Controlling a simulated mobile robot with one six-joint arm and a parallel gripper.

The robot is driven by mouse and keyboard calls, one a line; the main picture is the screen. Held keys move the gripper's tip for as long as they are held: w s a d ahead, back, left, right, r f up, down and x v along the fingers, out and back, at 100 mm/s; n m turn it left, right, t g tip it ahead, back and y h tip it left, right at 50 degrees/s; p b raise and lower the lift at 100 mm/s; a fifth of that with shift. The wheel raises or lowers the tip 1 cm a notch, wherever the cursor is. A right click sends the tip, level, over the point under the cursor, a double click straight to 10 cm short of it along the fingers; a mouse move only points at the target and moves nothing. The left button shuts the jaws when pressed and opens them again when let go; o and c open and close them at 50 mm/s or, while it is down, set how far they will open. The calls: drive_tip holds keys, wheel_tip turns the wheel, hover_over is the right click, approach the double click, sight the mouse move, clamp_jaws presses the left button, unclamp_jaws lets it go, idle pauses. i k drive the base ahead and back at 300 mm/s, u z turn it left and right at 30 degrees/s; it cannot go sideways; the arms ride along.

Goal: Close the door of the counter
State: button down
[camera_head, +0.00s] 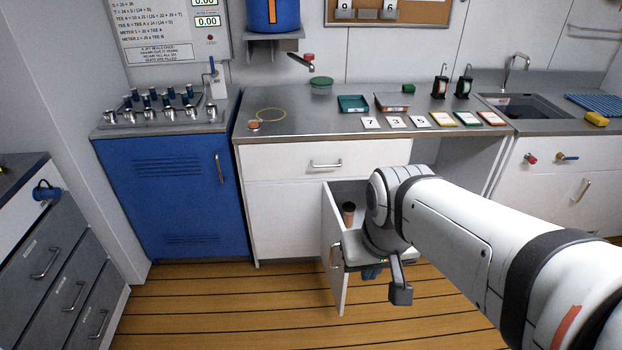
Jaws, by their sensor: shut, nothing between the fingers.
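The white counter (282,165) stands in the middle, with a grey worktop. Its lower door (333,235) stands open, swung out toward me and seen nearly edge-on. A dark cup-like item with a brown body (348,216) shows inside the opening. My gripper (400,291) is shut and empty, low in front of the counter, to the right of the open door. Its wrist hides part of the opening and the door's right side. I cannot tell whether it touches the door.
A closed drawer (326,165) sits above the opening. A blue cabinet (178,200) stands to the left and a sink unit (525,110) to the right. Trays and number cards (395,121) lie on the worktop. The wooden floor (230,300) is clear left of the door.

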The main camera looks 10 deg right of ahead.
sight(332, 227)
drive_tip(key=z, duration=0.1)
drive_tip(key=i, duration=0.85)
drive_tip(key=z, duration=0.55)
